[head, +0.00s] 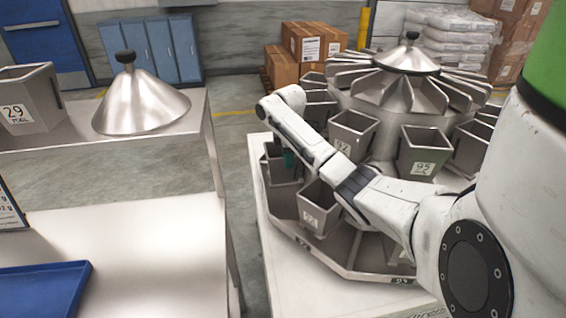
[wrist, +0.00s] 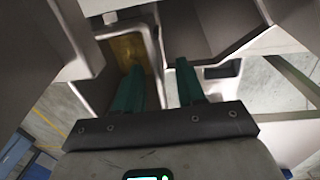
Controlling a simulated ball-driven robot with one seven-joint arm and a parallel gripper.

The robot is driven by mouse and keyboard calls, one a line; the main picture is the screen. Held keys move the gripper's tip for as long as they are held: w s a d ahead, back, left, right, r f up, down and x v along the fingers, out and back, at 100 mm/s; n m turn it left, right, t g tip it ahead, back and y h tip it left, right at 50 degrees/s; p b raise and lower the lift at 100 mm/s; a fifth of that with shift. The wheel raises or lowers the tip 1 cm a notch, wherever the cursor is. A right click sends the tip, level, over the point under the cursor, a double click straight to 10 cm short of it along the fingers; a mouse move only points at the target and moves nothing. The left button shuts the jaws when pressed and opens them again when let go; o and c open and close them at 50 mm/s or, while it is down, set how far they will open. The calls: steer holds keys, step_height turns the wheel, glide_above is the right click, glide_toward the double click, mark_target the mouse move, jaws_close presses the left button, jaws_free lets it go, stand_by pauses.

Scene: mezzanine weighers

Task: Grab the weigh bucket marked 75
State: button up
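No label reading 75 can be made out in either view. My gripper (head: 290,158) has its green fingers down at a steel bucket (head: 272,171) on the left of the round weigher; my arm hides much of this bucket, and no number shows on it. In the wrist view my gripper (wrist: 158,76) has two green fingers spread apart, with a bucket wall (wrist: 155,50) just ahead between them. The left finger overlaps the opening of a bucket with a yellowish inside (wrist: 128,50). I cannot tell if either finger touches it.
Buckets marked 95 (head: 422,152) and apparently 97 (head: 352,138) hang close by, and another (head: 318,208) sits lower under my arm. A bucket marked 29 (head: 30,100) and a steel cone (head: 140,100) stand on the left bench. A blue tray (head: 45,285) lies front left.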

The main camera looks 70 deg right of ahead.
mark_target(286, 171)
steer(key=f, duration=0.4)
steer(key=shift+w+d+f, duration=0.1)
steer(key=shift+w+d, duration=0.1)
steer(key=shift+w, duration=0.05)
jaws_close()
stand_by(0.4)
